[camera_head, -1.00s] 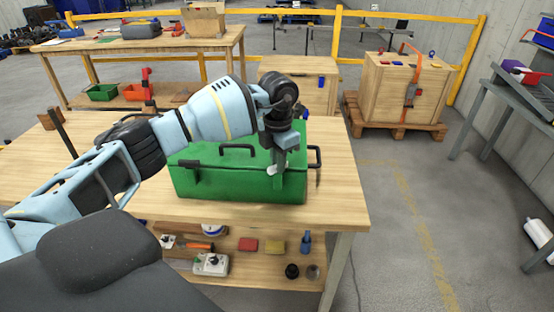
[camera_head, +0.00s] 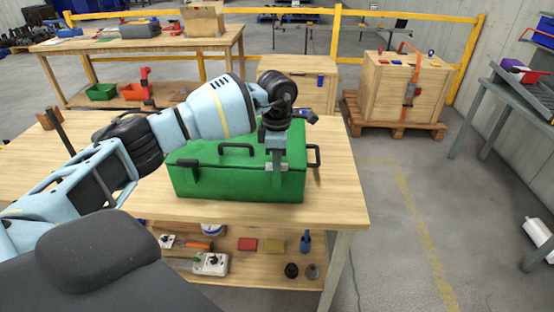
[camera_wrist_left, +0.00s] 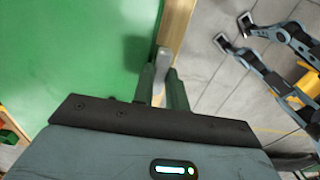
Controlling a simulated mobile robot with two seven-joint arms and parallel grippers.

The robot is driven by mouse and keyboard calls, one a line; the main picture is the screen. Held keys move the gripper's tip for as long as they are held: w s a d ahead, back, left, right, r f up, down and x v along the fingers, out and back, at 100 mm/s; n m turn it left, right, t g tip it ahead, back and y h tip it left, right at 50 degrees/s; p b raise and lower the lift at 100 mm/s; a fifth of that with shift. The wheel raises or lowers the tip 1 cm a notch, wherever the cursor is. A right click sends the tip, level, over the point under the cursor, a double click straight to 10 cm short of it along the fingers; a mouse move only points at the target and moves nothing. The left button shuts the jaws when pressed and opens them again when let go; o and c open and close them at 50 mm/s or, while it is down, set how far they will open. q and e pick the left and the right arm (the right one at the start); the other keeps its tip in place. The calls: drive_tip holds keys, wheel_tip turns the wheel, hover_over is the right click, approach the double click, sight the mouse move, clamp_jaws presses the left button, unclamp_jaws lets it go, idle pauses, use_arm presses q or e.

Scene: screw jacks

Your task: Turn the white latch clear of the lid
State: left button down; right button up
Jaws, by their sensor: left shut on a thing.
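The green box (camera_head: 235,178) stands on the wooden workbench, its lid down, with a black handle on top. My left gripper (camera_head: 276,166) points down at the box's front, near its right end. In the left wrist view the white latch (camera_wrist_left: 163,62) shows pale grey between the two fingers of my left gripper (camera_wrist_left: 162,84), which is shut on it. The green lid (camera_wrist_left: 75,50) lies left of the fingers there. In the head view the fingers cover most of the latch, so its exact angle to the lid is hard to tell.
The workbench top (camera_head: 335,195) is clear to the right of the box. A black side handle (camera_head: 315,156) sticks out at the box's right end.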

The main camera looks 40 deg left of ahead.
idle(0.5)
use_arm(q)
drive_tip(key=c, duration=1.4)
unclamp_jaws()
drive_tip(key=shift+r, duration=3.95)
